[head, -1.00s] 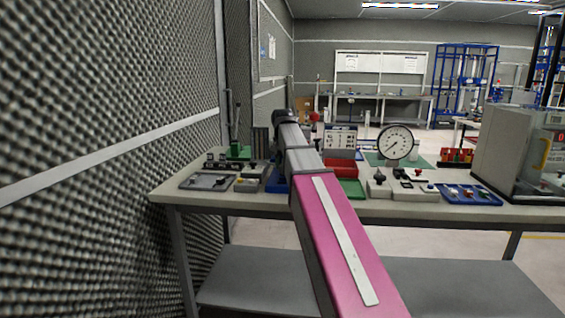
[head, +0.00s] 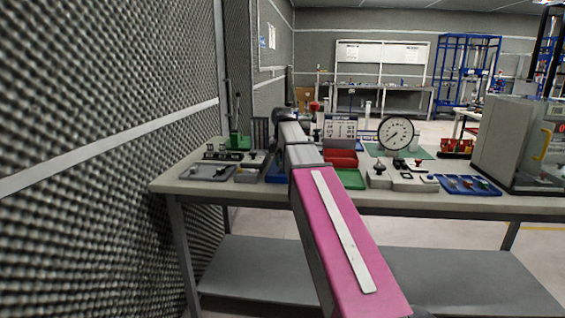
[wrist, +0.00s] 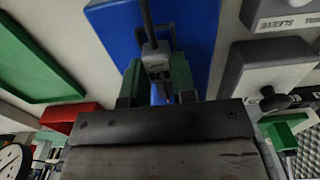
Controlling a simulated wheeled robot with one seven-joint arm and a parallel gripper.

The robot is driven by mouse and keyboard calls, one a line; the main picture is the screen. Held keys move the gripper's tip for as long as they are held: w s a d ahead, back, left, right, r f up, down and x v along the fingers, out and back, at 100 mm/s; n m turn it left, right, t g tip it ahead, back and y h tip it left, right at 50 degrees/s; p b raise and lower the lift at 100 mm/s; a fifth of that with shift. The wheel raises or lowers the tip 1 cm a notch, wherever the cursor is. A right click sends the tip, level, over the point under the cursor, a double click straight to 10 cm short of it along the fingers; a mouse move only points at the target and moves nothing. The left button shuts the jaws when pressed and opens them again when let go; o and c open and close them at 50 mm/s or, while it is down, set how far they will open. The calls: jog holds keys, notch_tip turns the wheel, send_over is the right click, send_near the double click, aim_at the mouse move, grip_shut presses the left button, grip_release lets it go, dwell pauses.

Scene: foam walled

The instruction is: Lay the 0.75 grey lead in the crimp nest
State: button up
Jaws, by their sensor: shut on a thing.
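In the wrist view my gripper (wrist: 159,88) is shut on the grey lead (wrist: 156,60). Its grey tag, with partly readable "0.75" print, sits between the green-tipped fingers, and the dark wire runs up and out of the picture. The lead is over the blue tray (wrist: 108,18); I cannot tell the gap to it. In the head view my own arm hides the gripper and the lead. I cannot identify the crimp nest for certain; a green lever press (head: 237,141) stands at the bench's back left.
A green tray (wrist: 32,62) lies left. A dial gauge (head: 396,133) stands on the bench (head: 420,207). A foam wall (head: 100,150) borders the left.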

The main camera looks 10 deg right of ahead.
jog(key=shift+f, duration=0.5)
jog(key=o, duration=1)
jog(key=shift+r, duration=0.1)
notch_tip(320, 180, up, 10)
jog(key=shift+r, duration=0.25)
jog(key=shift+s, duration=0.1)
